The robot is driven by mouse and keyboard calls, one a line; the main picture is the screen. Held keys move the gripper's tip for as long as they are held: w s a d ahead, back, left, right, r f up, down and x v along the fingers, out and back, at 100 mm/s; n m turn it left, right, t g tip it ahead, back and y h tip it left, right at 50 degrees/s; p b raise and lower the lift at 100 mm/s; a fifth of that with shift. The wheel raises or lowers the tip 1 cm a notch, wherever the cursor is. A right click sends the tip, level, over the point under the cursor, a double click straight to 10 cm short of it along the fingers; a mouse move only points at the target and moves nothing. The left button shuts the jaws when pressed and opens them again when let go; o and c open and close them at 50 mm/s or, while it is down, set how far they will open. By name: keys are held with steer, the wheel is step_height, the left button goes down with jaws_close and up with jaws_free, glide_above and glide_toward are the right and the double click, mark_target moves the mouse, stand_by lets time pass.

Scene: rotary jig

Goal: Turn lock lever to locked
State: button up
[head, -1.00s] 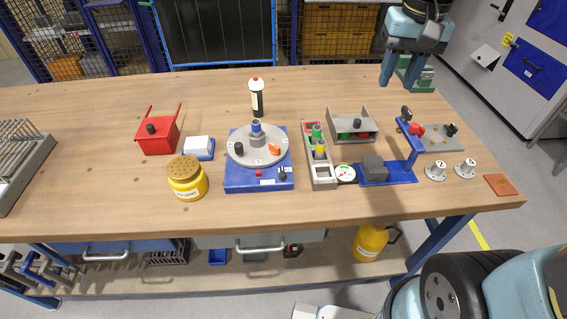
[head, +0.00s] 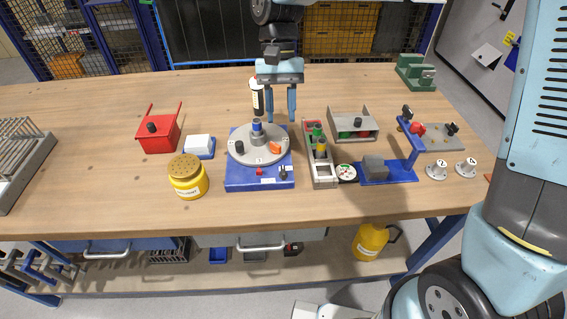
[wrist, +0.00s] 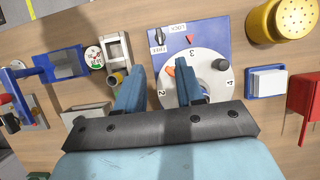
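The rotary jig has a blue base (head: 235,181) with a round grey numbered dial (head: 240,158) on top. The small black lock lever (head: 283,173) is at the base's front right corner. In the wrist view the lever (wrist: 160,36) stands near the plate's top left corner, beside small labels, one reading LOCK. Which label it points at is too small to tell. My gripper (head: 281,118) is open and empty, fingers pointing down, behind and above the dial's right side. In the wrist view its fingertips (wrist: 158,66) are apart, with nothing between them.
On the dial are a blue-topped post (head: 256,132), an orange piece (head: 275,148) and a black knob (head: 240,146). A grey tray with coloured parts (head: 322,172) stands close right. A yellow jar (head: 187,180) is at the left, a black bottle (head: 256,100) behind.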

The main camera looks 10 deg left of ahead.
mark_target(283, 169)
steer(key=x, duration=1.3)
steer(key=shift+f, duration=0.1)
jaws_close()
